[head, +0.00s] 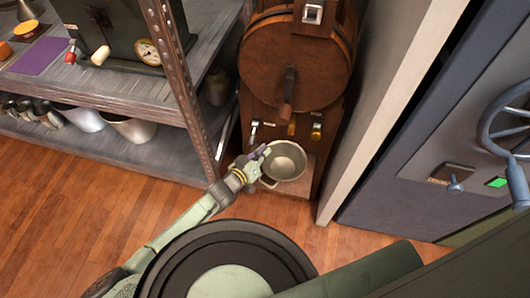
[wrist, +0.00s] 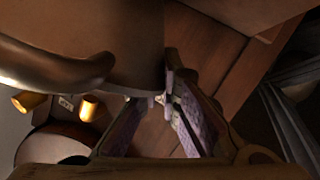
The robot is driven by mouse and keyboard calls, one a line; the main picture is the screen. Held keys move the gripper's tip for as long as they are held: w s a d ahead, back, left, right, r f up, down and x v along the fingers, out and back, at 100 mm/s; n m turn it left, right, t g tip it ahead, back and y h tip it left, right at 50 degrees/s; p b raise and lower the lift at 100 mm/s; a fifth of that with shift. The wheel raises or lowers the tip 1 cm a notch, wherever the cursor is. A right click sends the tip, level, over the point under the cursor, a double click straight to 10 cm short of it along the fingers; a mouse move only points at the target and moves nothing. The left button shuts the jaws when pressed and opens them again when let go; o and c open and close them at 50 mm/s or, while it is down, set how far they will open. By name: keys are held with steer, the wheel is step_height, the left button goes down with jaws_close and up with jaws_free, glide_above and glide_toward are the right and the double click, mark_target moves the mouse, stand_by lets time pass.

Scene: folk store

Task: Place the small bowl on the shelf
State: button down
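The small bowl (head: 286,161) is round, grey and metallic, with a loop handle at its lower left. It is upright in front of the brown wooden machine, over its low ledge; I cannot tell whether it touches the ledge. My gripper (head: 262,153) is at the bowl's left rim. In the wrist view, the bowl (wrist: 105,35) fills the upper left, and the purple-padded fingers of my gripper (wrist: 161,95) come together at its edge, closed on the rim. The tips are partly dark. The metal shelf (head: 100,92) stands to the left.
The wooden machine (head: 292,62) has a drum, a crank and several taps above the bowl. Bowls and cups stand on the lower shelf level; a green box with a dial (head: 135,30) stands above. A rusty shelf post (head: 180,85) lies between. A blue-grey door (head: 430,130) is at right.

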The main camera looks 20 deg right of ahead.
steer(key=shift+w+d+f, duration=0.1)
steer(key=shift+w+d, duration=0.35)
steer(key=shift+w, duration=0.3)
steer(key=shift+f+p, duration=0.3)
steer(key=shift+f, duration=1.45)
steer(key=shift+f, duration=0.2)
steer(key=c, duration=1.8)
jaws_free()
steer(key=shift+r, duration=0.25)
steer(key=shift+s+a, duration=0.1)
steer(key=shift+a, duration=0.25)
steer(key=b+v, duration=0.1)
steer(key=v, duration=1)
steer(key=shift+s, duration=0.2)
